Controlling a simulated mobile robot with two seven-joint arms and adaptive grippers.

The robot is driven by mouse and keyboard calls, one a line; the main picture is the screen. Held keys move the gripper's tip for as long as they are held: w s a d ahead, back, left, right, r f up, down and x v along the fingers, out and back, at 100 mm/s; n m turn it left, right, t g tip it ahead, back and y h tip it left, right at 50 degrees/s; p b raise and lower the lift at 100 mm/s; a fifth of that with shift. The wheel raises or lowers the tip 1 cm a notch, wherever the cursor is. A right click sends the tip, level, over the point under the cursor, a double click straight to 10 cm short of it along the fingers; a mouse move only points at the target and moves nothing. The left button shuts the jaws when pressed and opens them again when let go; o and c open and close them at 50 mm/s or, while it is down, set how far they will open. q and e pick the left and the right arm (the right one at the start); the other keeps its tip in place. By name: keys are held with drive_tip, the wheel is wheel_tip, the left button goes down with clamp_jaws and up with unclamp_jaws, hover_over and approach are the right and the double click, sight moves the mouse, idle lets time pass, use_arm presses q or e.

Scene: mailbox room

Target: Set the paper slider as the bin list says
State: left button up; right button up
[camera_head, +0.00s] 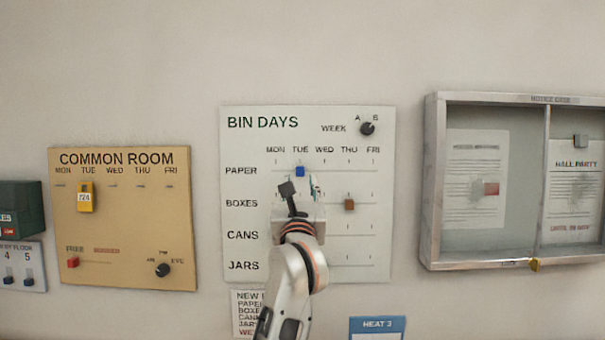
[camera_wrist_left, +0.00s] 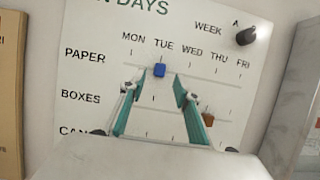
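The white BIN DAYS board (camera_head: 237,150) hangs on the wall. Its blue paper slider (camera_head: 300,171) is under TUE in the PAPER row; it also shows in the left wrist view (camera_wrist_left: 159,70). The bin list (camera_head: 246,302) is a white sheet below the board; my left arm covers its right part, and only line beginnings such as "NEW", "PAPE", "BOXE" show. My left gripper (camera_head: 302,187) is in front of the board, just below the blue slider. In the left wrist view its teal fingers (camera_wrist_left: 156,88) are apart, with nothing between them. My right gripper is out of view.
A brown slider (camera_head: 349,204) is under THU in the BOXES row. A dark WEEK knob (camera_head: 367,128) is at the board's upper right. My arm hides part of the CANS and JARS rows. The COMMON ROOM board (camera_head: 120,225) is left, a glass notice case (camera_head: 432,180) right.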

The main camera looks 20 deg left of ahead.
sight(300, 173)
use_arm(q)
drive_tip(key=shift+p+x, duration=0.45)
drive_tip(key=shift+x, duration=2.05)
clamp_jaws()
